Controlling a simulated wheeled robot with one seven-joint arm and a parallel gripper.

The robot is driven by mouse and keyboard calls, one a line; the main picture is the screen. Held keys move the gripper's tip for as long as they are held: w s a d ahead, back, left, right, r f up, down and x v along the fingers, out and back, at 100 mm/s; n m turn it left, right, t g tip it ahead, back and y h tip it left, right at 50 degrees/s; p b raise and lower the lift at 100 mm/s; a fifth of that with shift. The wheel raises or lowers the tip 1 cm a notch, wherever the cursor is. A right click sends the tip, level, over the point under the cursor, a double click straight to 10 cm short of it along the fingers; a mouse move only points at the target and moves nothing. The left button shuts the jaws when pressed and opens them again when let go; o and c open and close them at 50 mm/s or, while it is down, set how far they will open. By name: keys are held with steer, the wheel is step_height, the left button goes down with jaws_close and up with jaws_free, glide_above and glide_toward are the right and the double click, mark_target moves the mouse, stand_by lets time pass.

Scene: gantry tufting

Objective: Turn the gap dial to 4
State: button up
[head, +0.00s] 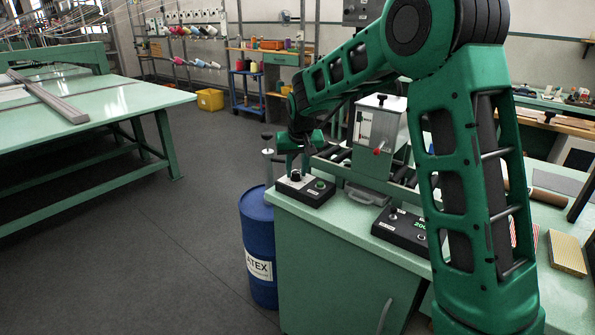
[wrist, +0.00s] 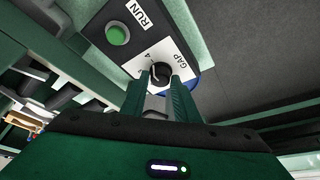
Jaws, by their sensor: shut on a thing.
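The gap dial (wrist: 160,74) is a small dark knob on a white plate printed "GAP", with a "4" mark beside it, in the wrist view. My gripper (wrist: 162,78) is shut on the dial, one finger on each side. Its pointer is mostly hidden between the fingers, so I cannot tell the exact setting. In the head view the dial's control box (head: 305,190) sits at the left end of the green bench, with my gripper (head: 294,172) reaching down onto it.
A green RUN button (wrist: 117,34) is next to the dial on the same box. A blue latex drum (head: 258,240) stands left of the bench.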

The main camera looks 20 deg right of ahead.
steer(key=shift+w+r+m, duration=0.15)
steer(key=shift+w+m, duration=0.05)
steer(key=shift+m, duration=0.1)
stand_by(0.4)
steer(key=o, duration=1)
steer(key=shift+o, duration=0.2)
steer(key=shift+s, duration=0.1)
steer(key=v, duration=1)
steer(key=shift+r, duration=0.2)
steer(key=shift+s+a, duration=0.1)
